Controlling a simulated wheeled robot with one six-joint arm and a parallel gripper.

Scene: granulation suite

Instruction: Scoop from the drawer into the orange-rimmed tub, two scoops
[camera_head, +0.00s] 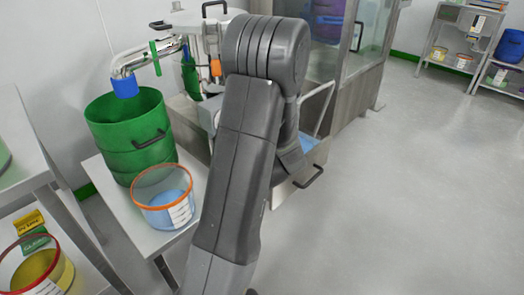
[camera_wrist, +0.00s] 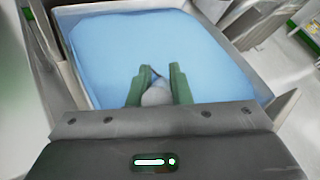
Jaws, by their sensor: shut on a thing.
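The open drawer (camera_wrist: 232,65) holds a wide bed of light blue material (camera_wrist: 150,42) in the wrist view. In the head view the drawer front with its dark handle (camera_head: 310,178) shows just right of my arm. My gripper (camera_wrist: 160,75) has green fingers, shut on a pale grey scoop (camera_wrist: 157,95) over the blue bed. Only a rounded part of the scoop shows; whether it touches or carries material I cannot tell. My arm hides the gripper in the head view. The orange-rimmed tub (camera_head: 150,186) stands left of my arm with blue material inside.
A green drum (camera_head: 126,140) stands behind the tub on the steel table (camera_head: 118,196). A red-rimmed tub (camera_head: 66,272) with yellow contents is on a lower shelf at left. A steel cabinet (camera_head: 355,90) stands behind the drawer. The floor (camera_head: 420,190) at right is clear.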

